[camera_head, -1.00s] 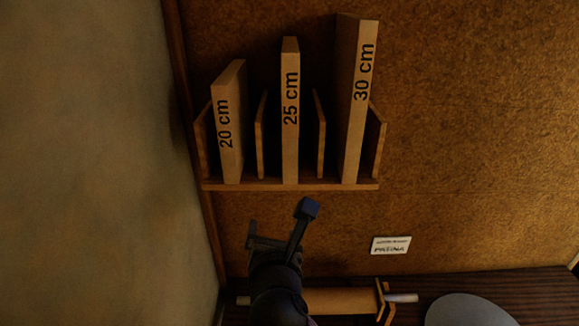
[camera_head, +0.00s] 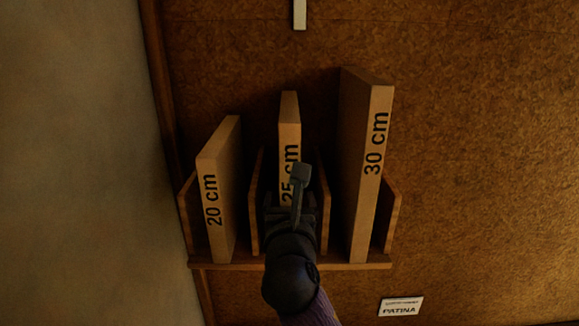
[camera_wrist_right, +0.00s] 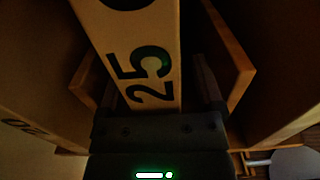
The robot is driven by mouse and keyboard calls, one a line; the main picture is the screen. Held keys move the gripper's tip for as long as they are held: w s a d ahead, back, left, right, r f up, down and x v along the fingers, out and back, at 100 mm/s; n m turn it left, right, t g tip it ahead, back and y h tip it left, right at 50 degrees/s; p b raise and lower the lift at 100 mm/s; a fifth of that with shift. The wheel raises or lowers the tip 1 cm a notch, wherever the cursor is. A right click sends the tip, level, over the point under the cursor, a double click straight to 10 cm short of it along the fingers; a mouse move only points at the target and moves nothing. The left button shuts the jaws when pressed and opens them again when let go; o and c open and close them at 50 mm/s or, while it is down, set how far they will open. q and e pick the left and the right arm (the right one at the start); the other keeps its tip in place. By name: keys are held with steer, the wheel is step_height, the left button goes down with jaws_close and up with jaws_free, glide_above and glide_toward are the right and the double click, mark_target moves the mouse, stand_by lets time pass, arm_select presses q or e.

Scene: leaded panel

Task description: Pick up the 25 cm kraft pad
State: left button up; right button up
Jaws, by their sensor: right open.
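The 25 cm kraft pad (camera_head: 289,110) stands upright in the middle slot of a wooden rack (camera_head: 345,266). Its label is partly hidden by my right gripper (camera_head: 286,192), which is open in front of the pad's lower part. In the right wrist view the pad (camera_wrist_right: 140,45) rises from between the gripper's sides, with "25" readable. The fingers are dark there, and I cannot tell whether they touch the pad. My left gripper is in neither current view.
The 20 cm pad (camera_head: 222,190) stands left and the taller 30 cm pad (camera_head: 372,160) right. Thin dividers (camera_head: 322,200) flank the middle slot closely. A PATINA card (camera_head: 401,306) is at the lower right. A plain wall (camera_head: 75,160) bounds the left side.

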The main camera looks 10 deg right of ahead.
jaws_close()
stand_by(1.4)
